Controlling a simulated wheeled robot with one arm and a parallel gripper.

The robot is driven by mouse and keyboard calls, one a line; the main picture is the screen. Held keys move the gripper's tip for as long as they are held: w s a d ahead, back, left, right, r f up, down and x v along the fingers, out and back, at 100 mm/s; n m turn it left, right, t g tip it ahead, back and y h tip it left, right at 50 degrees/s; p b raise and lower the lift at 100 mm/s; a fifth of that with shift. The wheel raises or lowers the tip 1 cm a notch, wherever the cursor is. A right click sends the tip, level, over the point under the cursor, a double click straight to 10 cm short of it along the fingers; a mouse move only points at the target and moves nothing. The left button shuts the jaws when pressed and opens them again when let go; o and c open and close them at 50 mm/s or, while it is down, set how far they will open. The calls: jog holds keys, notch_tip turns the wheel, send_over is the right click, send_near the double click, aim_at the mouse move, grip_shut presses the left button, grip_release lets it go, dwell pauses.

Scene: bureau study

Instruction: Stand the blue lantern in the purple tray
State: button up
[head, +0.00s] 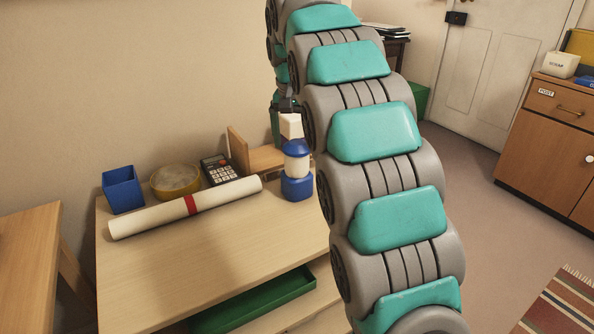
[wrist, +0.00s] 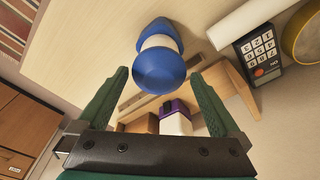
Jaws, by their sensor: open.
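The blue lantern (head: 297,162), with a blue cap, a pale middle and a blue base, stands upright near the desk's right side. In the wrist view the lantern (wrist: 158,68) lies between and just beyond the fingertips, its cap toward the camera. My gripper (wrist: 160,73) is open, with a finger on either side of the lantern and gaps visible on both sides. In the head view my arm hides most of the gripper. I cannot make out a purple tray in either view.
A wooden bookend (head: 262,158), calculator (head: 219,170), round tan bowl (head: 175,180), blue cup (head: 123,190) and rolled paper (head: 185,207) occupy the desk's back. A white-and-purple object (wrist: 176,119) is by the bookend. A green tray (head: 255,302) sits below the clear desktop front.

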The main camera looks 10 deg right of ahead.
aim_at(298, 159)
jog(key=shift+w+d+f+p, duration=0.1)
jog(key=shift+w+f, duration=0.05)
jog(key=shift+f, duration=0.85)
jog(key=shift+w+d+f+p, duration=0.1)
jog(key=shift+f+p, duration=0.05)
jog(key=shift+f, duration=0.85)
jog(key=shift+w+d+f+p, duration=0.1)
jog(key=shift+w+f, duration=0.05)
jog(key=shift+f, duration=0.85)
jog(key=shift+c, duration=0.4)
grip_shut()
